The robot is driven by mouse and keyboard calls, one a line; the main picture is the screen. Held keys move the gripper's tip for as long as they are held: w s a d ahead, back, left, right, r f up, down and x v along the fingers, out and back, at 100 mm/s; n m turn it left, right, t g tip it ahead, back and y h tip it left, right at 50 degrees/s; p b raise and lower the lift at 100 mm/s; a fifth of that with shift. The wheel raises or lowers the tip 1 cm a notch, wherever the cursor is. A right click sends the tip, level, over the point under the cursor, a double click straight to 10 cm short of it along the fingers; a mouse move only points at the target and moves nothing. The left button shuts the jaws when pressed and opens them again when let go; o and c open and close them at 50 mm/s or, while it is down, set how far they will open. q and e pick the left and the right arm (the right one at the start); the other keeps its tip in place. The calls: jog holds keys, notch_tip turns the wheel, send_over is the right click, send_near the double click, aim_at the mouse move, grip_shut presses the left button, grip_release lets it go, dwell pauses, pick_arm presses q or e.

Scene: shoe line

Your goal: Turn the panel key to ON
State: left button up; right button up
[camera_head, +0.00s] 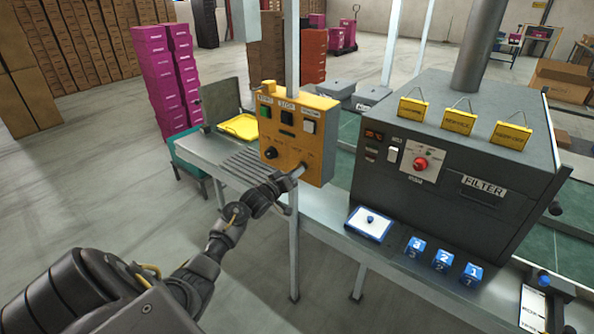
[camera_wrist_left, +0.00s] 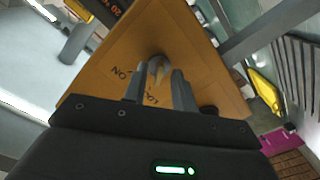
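The yellow control panel (camera_head: 297,146) is mounted on a post at the table's front edge. It has several buttons along its top, a black knob (camera_head: 270,153) at lower left and the key area at lower right. My left gripper (camera_head: 296,173) is at that lower right part and hides the key in the head view. The metal key (camera_wrist_left: 157,67) stands between the two fingertips of my left gripper (camera_wrist_left: 160,78). The fingers look apart around it; firm contact is not visible. My right gripper is out of view.
A dark filter machine (camera_head: 455,160) with a red knob stands right of the panel. A white-and-blue tray (camera_head: 381,218) and blue numbered blocks (camera_head: 441,259) lie before it. A yellow tray (camera_head: 240,127) lies behind the panel's left side. Floor at left is clear.

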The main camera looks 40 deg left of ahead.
pick_arm(q)
jog(key=shift+w, duration=0.55)
grip_shut()
jog(key=shift+m, duration=0.4)
jog(key=shift+a+m+b, duration=0.15)
jog(key=shift+m+b, duration=1.1)
jog(key=shift+m, duration=2)
jog(key=shift+a+m+b, duration=0.1)
jog(key=shift+m+b, duration=1.1)
jog(key=shift+m, duration=2.05)
